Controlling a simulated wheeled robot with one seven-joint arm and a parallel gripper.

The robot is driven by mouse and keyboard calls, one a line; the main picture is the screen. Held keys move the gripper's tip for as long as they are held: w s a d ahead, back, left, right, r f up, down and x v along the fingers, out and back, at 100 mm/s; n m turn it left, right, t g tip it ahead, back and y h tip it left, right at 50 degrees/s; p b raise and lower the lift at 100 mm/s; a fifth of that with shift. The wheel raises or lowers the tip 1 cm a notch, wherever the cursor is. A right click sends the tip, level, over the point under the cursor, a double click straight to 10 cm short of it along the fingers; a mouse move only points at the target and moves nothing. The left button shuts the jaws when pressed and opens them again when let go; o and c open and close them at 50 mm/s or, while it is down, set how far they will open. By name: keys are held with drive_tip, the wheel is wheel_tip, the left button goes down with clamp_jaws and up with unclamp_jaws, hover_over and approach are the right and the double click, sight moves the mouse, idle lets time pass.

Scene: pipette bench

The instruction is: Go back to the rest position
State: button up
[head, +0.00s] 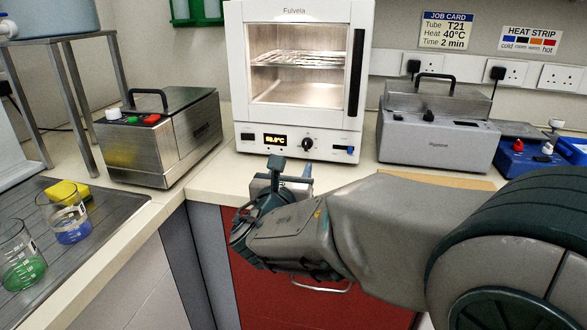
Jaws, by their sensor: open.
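My gripper (262,195) is in the head view, in front of the bench edge and below the white oven (300,20). My arm reaches in from the right, and the dark teal gripper is at its left end. The jaws are open. I see nothing held between them, though the view of the fingertips is partly blocked by the gripper itself. A small pale box-like thing and a blue-tipped thing (308,171) show just behind the gripper, partly hidden by it.
The steel bath (165,138) stands left of the oven, and a grey lidded unit (440,140) stands right. Blue units (520,158) are farther right. Beakers with blue (72,228) and green (22,270) liquid stand on the left tray. Red cupboard doors (310,305) are below my arm.

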drive_tip(key=shift+d+r, duration=0.15)
drive_tip(key=shift+d, duration=0.2)
drive_tip(key=s+d+r+m+g+h+p, duration=0.1)
drive_tip(key=s+d+m+g+h+p, duration=0.3)
drive_tip(key=s+d+m+g+p, duration=1)
drive_tip(key=s+a+r+m+y+p, duration=0.2)
drive_tip(key=s+m+y+p, duration=0.3)
drive_tip(key=m, duration=1.4)
drive_tip(key=s+r+y, duration=0.1)
drive_tip(key=s+y, duration=0.3)
drive_tip(key=shift+s+a+r+g+p, duration=0.2)
drive_tip(key=shift+s+g+p, duration=0.1)
drive_tip(key=shift+s, duration=0.05)
